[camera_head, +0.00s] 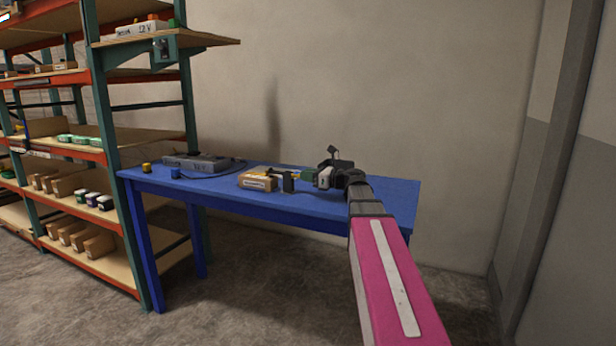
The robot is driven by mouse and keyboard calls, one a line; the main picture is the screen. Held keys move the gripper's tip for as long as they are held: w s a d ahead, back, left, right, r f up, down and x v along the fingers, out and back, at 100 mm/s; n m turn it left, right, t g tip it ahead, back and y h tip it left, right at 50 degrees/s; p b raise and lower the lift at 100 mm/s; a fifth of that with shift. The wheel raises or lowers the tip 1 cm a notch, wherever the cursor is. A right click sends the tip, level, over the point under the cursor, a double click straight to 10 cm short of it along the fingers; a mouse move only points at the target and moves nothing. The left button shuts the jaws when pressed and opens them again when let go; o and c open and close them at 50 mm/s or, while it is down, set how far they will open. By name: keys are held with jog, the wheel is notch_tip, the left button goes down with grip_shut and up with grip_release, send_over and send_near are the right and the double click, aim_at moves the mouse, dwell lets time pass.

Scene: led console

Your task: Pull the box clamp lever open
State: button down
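A small tan box (257,182) with a pale label on its front sits on the blue table (232,201), near the middle. Yellow and dark parts show at its right end; they are too small to tell which is the clamp lever or how it stands. My gripper (300,177) is at the end of my arm, just right of the box and low over the table. Its dark tips point left toward the box. I cannot tell whether they touch it, or whether they are open or shut.
A grey console (202,162) with a cable lies at the back left of the table. A yellow button (146,168) and a blue piece (175,173) are near the left edge. Shelving (100,150) stands at the left. The table's right end looks clear.

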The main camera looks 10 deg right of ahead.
jog(key=shift+r, duration=0.1)
jog(key=h, duration=0.1)
jog(key=r+g+h, duration=0.2)
jog(key=shift+w+a+r, duration=0.2)
jog(key=shift+w+a, duration=0.15)
jog(key=shift+a, duration=0.05)
jog(key=r+g+h, duration=0.1)
jog(key=w+a+g+h, duration=0.1)
jog(key=h, duration=0.1)
jog(key=shift+a+r, duration=0.15)
jog(key=shift+r, duration=0.2)
jog(key=g+h, duration=0.1)
jog(key=w+a+r+g+h, duration=0.1)
jog(key=h, duration=0.1)
jog(key=shift+a, duration=0.25)
jog(key=shift+w+a+r+g+h, duration=0.1)
jog(key=shift+w+a+g+h, duration=0.1)
jog(key=shift+a+g+h, duration=0.35)
jog(key=shift+w+a+r+g+h, duration=0.15)
jog(key=shift+g+h, duration=0.2)
jog(key=shift+h, duration=0.4)
jog(key=shift+f, duration=0.1)
jog(key=c, duration=1)
grip_release()
